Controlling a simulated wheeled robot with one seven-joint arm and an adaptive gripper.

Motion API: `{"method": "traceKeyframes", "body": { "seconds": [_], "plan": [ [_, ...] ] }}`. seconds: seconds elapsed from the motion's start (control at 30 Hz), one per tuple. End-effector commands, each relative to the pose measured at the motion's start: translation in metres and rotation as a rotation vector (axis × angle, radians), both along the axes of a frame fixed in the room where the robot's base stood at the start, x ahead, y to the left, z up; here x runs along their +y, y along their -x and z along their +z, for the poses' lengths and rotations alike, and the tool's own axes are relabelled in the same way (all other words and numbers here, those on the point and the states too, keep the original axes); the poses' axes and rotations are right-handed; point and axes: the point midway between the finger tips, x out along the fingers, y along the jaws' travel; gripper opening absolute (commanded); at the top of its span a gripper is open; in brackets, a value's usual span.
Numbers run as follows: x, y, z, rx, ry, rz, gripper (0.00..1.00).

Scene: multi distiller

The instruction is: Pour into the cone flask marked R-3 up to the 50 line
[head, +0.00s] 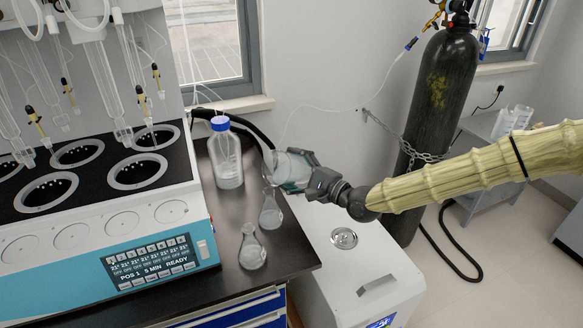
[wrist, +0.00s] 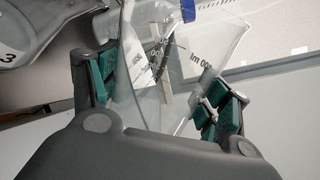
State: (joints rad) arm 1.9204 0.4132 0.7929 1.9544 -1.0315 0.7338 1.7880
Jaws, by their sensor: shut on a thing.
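My gripper (head: 306,178) is shut on a clear glass beaker (head: 287,165), which is tilted with its mouth to the left. The beaker (wrist: 150,85) fills the space between my jaws (wrist: 165,95) in the wrist view and shows "100 ml" print. Two cone flasks stand on the dark bench: a rear one (head: 270,212), just below the beaker's mouth, and a front one (head: 252,252). Their labels are unreadable in the head view. A glass vessel with a "3" mark (wrist: 18,52) is at the wrist view's upper left. I cannot see a liquid stream.
A blue-capped bottle (head: 227,155) stands behind the flasks. A blue and white heating unit (head: 110,215) with glassware above is at the left. The bench edge (head: 300,262) is close to the flasks. A white cabinet (head: 365,262) and a black gas cylinder (head: 440,90) are at the right.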

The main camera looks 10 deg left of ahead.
Motion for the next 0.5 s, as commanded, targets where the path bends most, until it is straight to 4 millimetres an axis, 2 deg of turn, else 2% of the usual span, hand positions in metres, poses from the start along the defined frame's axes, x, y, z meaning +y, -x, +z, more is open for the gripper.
{"method": "traceKeyframes", "body": {
  "seconds": [0.33,0.5],
  "plan": [
    [0.000,-0.001,-0.004,0.049,-0.026,0.001,0.36],
    [-0.001,-0.001,-0.014,0.124,-0.067,-0.002,0.36]
  ]
}}
